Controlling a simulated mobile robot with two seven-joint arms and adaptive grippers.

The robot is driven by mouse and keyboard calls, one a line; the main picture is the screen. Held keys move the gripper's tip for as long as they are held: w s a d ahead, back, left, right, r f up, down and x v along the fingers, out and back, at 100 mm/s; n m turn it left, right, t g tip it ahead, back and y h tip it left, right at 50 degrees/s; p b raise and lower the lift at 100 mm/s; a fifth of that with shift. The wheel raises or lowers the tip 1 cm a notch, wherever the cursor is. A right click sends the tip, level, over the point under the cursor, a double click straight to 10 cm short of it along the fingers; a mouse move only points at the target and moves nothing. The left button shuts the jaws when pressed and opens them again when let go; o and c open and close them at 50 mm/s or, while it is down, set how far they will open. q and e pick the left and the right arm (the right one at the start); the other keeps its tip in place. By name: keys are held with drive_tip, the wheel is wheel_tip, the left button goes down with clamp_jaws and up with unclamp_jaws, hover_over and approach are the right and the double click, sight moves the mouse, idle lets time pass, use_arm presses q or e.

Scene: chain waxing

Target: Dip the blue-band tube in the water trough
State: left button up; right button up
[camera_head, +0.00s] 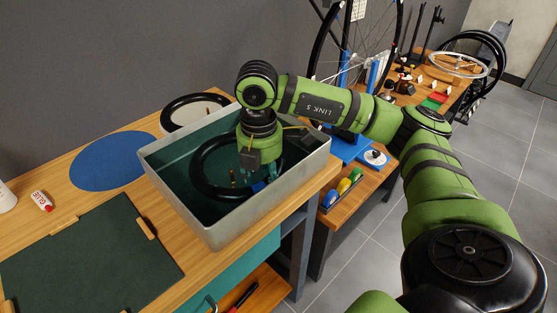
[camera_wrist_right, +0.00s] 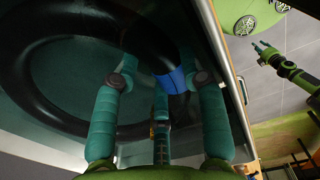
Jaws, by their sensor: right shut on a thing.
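The trough (camera_head: 215,232) is a grey open box with a dark teal inside, at the table's right end. A black tube (camera_head: 205,185) lies as a ring within its walls, and its blue band (camera_head: 258,187) is at the near right. My right gripper (camera_head: 258,176) points down into the trough. The water surface is hard to make out. My left gripper (camera_wrist_right: 261,53) appears in the wrist view, open above the floor.
A second bench with a wheel stand (camera_head: 352,147) and tools is at the right.

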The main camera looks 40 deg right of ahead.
wheel_tip(320, 180, up, 13)
drive_tip(key=p, duration=0.9)
drive_tip(key=shift+f, duration=0.1)
idle(0.3)
